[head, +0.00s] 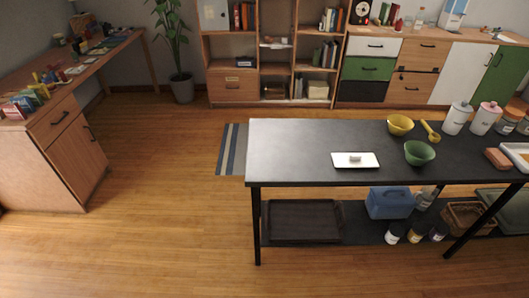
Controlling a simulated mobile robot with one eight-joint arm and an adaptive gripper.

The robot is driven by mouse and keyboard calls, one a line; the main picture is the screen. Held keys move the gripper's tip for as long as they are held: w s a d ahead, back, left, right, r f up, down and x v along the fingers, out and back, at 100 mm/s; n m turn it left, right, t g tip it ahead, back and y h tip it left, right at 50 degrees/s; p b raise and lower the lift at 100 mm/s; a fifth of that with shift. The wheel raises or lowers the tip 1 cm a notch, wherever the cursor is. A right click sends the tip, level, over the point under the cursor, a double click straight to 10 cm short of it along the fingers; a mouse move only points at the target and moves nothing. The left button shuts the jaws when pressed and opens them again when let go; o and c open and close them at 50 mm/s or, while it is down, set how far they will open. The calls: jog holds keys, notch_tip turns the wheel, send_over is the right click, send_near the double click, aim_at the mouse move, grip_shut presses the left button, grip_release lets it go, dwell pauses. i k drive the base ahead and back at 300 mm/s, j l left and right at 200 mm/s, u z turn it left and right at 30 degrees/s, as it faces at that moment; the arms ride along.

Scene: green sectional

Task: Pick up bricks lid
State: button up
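I cannot clearly tell which thing is the bricks lid. A flat white rectangular tray (342,163) with a small pale block (355,158) on it lies near the front edge of the dark table (300,150). White lidded canisters (457,118) stand upright at the back right. My gripper is not in view.
A yellow bowl (400,125), a yellow scoop (430,131) and a green bowl (420,153) stand on the table. A blue box (389,203) and a dark tray (304,221) are on its lower shelf. The wooden floor (160,190) left of the table is open. A cluttered desk (62,98) stands left.

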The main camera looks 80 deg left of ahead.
aim_at(341, 160)
jog(key=u, duration=2.2)
jog(key=j+z, duration=0.1)
jog(key=z, duration=5.3)
jog(key=k+j+z, duration=0.15)
jog(key=z, duration=0.45)
jog(key=k+j+z, duration=0.1)
jog(key=z, duration=0.5)
jog(key=k+z, duration=0.2)
jog(key=z, duration=0.4)
jog(key=k+l+z, duration=0.1)
jog(key=z, duration=0.45)
jog(key=k+l+z, duration=0.2)
jog(key=z, duration=0.4)
jog(key=k+l+z, duration=0.1)
jog(key=z, duration=0.5)
jog(key=l+z, duration=0.3)
jog(key=z, duration=0.3)
jog(key=l+z, duration=0.3)
jog(key=z, duration=0.3)
